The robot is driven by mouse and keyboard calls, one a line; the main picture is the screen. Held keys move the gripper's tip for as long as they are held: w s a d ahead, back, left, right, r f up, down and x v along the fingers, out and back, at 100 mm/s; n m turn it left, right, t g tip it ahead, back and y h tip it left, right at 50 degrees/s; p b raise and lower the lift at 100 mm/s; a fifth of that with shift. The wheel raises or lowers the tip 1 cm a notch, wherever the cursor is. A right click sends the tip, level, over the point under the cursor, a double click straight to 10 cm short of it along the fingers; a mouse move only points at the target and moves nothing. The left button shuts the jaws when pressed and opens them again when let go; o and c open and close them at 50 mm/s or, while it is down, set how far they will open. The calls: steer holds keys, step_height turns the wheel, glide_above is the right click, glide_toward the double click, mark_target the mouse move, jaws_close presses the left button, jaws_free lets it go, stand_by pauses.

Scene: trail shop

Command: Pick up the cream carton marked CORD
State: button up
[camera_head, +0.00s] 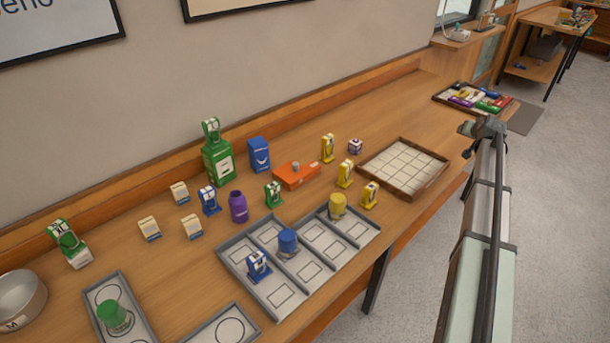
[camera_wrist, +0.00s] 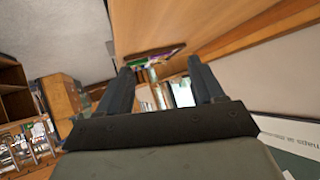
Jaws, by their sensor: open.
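Three small cream cartons with blue bases stand on the left half of the wooden counter in the head view: one at the back (camera_head: 179,192), one at the front left (camera_head: 149,228) and one at the front right (camera_head: 191,226). Their markings are too small to read, so I cannot tell which says CORD. My gripper (camera_head: 467,129) is far to the right of them, over the counter's right front edge. In the wrist view my gripper (camera_wrist: 160,75) is open with nothing between its fingers. No cream carton can be made out in that view.
Beside the cartons stand a blue-and-white item (camera_head: 208,200), a purple bottle (camera_head: 238,207) and a tall green box (camera_head: 217,162). A grey divided tray (camera_head: 225,251) lies in front. An orange box (camera_head: 296,175) and a wooden-rimmed grid tray (camera_head: 411,193) are further right.

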steer(key=w+a+r+n+g+y, duration=0.25)
steer(key=a+r+n, duration=0.55)
steer(key=a+r, duration=0.8)
steer(key=a+f+n+g+y, duration=0.15)
steer(key=a+n+y, duration=0.35)
steer(key=a, duration=2.3)
steer(key=a+n+g+y, duration=0.3)
steer(key=a+n, duration=0.4)
steer(key=a, duration=2.1)
steer(key=n+g+h, duration=0.4)
steer(key=n+h, duration=0.4)
steer(key=n, duration=0.3)
glide_above(180, 186)
step_height(180, 186, down, 14)
steer(key=f, duration=0.8)
steer(key=shift+w, duration=0.35)
steer(key=shift+s+a+f, duration=0.1)
steer(key=shift+s+f, duration=0.05)
steer(key=shift+f, duration=1.15)
steer(key=shift+s+f, duration=0.1)
steer(key=shift+f, duration=1.2)
